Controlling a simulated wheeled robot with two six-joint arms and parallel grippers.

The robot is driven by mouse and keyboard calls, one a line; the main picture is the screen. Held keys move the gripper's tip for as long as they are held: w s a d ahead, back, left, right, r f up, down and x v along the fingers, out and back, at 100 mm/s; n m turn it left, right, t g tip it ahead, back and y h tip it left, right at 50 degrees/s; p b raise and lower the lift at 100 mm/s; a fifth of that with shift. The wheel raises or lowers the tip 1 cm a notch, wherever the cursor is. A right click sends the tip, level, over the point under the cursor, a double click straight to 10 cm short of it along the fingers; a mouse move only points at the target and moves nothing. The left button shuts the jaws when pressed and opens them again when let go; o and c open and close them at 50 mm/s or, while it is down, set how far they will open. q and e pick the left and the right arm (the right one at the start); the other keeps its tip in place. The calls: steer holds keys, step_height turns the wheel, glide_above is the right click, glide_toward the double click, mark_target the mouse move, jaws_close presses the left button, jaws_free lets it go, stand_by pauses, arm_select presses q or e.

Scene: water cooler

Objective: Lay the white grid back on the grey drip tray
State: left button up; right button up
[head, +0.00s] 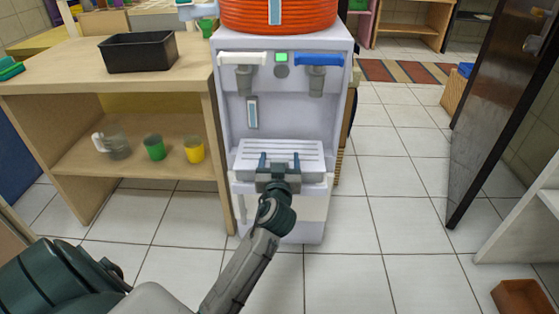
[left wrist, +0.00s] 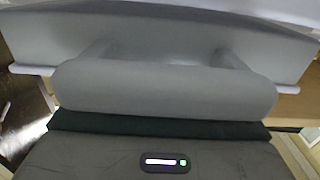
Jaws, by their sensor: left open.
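The white slatted grid (head: 280,146) lies flat at the front of the water cooler, on top of the grey drip tray (head: 313,178). My left gripper (head: 280,158) is open at the tray's front, with its two fingers apart and pointing toward the cooler over the near part of the grid. In the left wrist view, a rounded grey bar (left wrist: 165,90) on two short posts stands close before my gripper's palm; it looks like a handle on the tray's grey front (left wrist: 150,45). The fingers do not show there. My right gripper is out of view.
The cooler (head: 232,115) has a white tap (head: 243,58) and a blue tap (head: 318,59) above the tray. A wooden shelf (head: 150,85) with a black bin (head: 138,52) and cups adjoins it on the left. Floor to the right is free up to a dark door (head: 497,110).

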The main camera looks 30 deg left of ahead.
arm_select(q)
steer(key=p+v, duration=0.1)
steer(key=v, duration=1)
steer(key=shift+a, duration=0.1)
